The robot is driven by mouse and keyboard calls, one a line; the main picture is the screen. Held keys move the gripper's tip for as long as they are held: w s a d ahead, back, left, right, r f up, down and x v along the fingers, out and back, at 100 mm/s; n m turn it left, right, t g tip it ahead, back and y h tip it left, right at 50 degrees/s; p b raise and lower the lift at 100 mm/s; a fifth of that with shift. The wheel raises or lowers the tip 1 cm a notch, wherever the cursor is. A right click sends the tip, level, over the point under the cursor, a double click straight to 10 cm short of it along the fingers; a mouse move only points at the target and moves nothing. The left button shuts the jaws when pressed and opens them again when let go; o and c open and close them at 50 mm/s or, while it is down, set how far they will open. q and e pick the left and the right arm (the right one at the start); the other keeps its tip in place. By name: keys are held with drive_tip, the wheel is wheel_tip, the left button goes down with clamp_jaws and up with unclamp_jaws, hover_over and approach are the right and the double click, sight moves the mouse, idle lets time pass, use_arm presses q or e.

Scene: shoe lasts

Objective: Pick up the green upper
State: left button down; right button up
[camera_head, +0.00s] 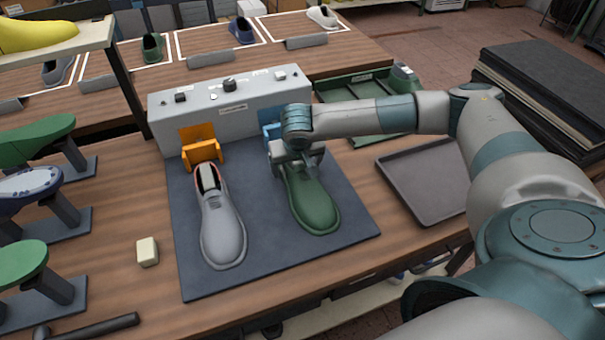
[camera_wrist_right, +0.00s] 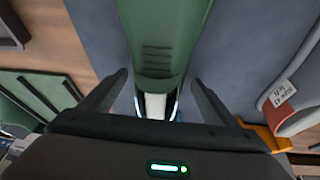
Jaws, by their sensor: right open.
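The green upper (camera_head: 312,205) lies on the dark mat (camera_head: 355,225), toe facing the front, to the right of the grey upper (camera_head: 222,230). My right gripper (camera_head: 298,162) is over its heel end and hides part of it. In the right wrist view the green upper (camera_wrist_right: 160,45) runs down the middle, and my open right gripper (camera_wrist_right: 158,80) has one finger on each side of its narrow end. Gaps show beside the fingers; I cannot tell whether they touch it lower down. My left gripper is not in view.
A grey machine box (camera_head: 230,110) with an orange clamp (camera_head: 202,150) and a blue clamp stands behind the mat. A dark empty tray (camera_head: 425,180) lies to the right. A cream block (camera_head: 147,251) and green lasts on stands are at the left. A green tray is behind my arm.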

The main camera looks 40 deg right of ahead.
drive_tip(key=shift+w+f, duration=0.1)
drive_tip(key=shift+f, duration=0.15)
drive_tip(key=c, duration=1.2)
drive_tip(key=shift+r, duration=0.15)
wheel_tip(320, 180, up, 9)
drive_tip(key=b, duration=0.3)
drive_tip(key=shift+r+b, duration=0.3)
drive_tip(key=shift+r, duration=0.15)
